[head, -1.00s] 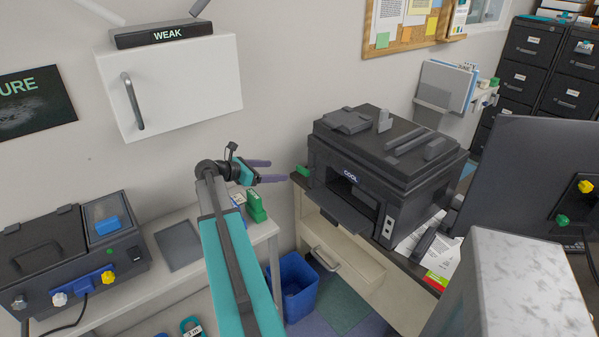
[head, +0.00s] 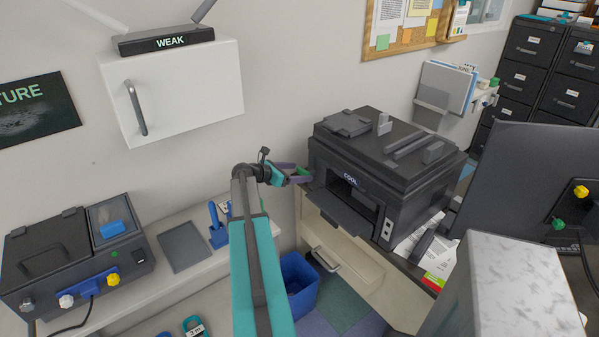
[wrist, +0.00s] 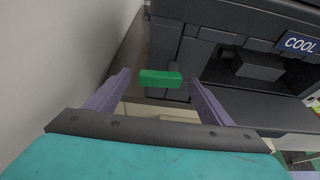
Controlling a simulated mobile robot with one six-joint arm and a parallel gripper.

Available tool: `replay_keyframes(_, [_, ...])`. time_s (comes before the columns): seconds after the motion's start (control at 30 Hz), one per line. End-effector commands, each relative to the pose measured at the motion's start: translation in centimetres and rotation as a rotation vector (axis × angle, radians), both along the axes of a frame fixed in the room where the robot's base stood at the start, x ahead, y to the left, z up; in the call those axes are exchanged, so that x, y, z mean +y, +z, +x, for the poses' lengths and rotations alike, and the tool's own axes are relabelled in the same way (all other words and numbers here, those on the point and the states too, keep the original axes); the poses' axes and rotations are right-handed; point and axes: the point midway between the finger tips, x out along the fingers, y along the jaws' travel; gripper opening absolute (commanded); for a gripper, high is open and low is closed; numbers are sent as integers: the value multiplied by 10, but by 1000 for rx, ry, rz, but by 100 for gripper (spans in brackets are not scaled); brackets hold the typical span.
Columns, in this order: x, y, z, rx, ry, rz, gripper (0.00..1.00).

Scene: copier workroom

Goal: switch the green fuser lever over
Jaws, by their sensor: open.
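The green fuser lever (wrist: 160,79) sticks out from the left side of the dark copier. The copier (head: 385,165) stands on a cabinet, and its display reads COOL. My gripper (head: 296,173) is at the copier's left side. In the wrist view my gripper (wrist: 160,88) is open, with one purple finger on each side of the lever and a gap visible on both sides. In the head view the fingers largely hide the lever. I cannot tell whether the fingertips reach past the lever's end.
A white wall cabinet (head: 175,88) with a WEAK display hangs at upper left. A blue bin (head: 300,288) stands below on the floor. A black device (head: 75,255) sits on the left bench. A monitor (head: 520,180) is at right. The wall is close on the wrist view's left.

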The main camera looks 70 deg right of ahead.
Motion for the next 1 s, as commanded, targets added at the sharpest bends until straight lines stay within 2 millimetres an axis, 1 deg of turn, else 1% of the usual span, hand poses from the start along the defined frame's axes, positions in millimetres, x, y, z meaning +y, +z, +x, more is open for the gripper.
replay_keyframes(0.03, [-4, -1, -2, 0, 0, 0, 75])
replay_keyframes(0.13, [-8, -3, -5, 1, 0, 0, 75])
replay_keyframes(0.47, [-10, -5, -7, 0, 0, 0, 75])
replay_keyframes(0.5, [-10, -5, -7, 0, 0, 0, 73])
replay_keyframes(0.73, [-10, -5, -7, 0, 0, 0, 34])
replay_keyframes(0.77, [-10, -5, -7, 0, 0, 0, 34])
replay_keyframes(0.8, [-6, -4, -8, 0, -1, 0, 34])
replay_keyframes(1.0, [-9, -5, -7, -10, -1, -6, 34])
